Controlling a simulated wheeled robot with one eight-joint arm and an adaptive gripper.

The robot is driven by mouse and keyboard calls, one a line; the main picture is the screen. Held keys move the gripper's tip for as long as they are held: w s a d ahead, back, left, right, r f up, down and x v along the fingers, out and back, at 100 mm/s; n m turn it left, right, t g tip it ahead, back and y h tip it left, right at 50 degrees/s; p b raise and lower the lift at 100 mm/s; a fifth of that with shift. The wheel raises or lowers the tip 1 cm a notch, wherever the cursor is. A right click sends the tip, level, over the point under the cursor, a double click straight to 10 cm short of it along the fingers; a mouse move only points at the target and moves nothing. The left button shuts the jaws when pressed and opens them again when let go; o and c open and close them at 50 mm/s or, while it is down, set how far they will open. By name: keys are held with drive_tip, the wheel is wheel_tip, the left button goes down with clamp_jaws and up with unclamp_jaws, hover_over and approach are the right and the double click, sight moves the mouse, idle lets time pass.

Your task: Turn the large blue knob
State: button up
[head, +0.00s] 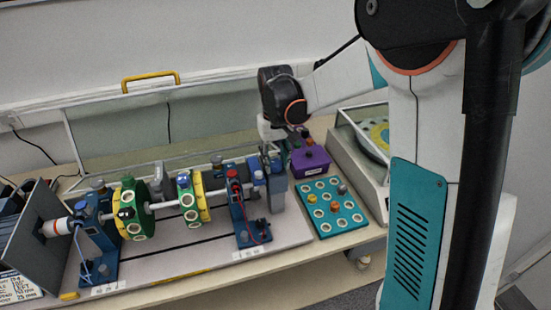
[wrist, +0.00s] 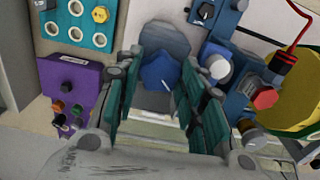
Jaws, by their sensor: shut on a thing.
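The large blue knob (wrist: 160,73) shows in the wrist view, on a grey rounded block (wrist: 160,42) near the top middle. A small white mark runs along its right side. My gripper (wrist: 158,86) has its teal-padded fingers on either side of the knob and is shut on it. In the head view my gripper (head: 270,150) reaches down at the right end of the shaft rig, over the grey-blue block (head: 277,190). The knob is hard to make out there, partly hidden by my gripper.
A purple box (head: 310,161) with small knobs and a teal plate (head: 330,222) with round sockets stand close to the right of my gripper. To the left are a blue bearing stand (head: 241,218) with a red cap and the green and yellow discs (head: 190,197). A clear guard (head: 110,130) stands behind.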

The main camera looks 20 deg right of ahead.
sight(275, 163)
drive_tip(key=shift+n, duration=1.1)
drive_tip(key=o, duration=1)
drive_tip(key=shift+o, duration=0.2)
wheel_tip(275, 163, up, 12)
idle(0.3)
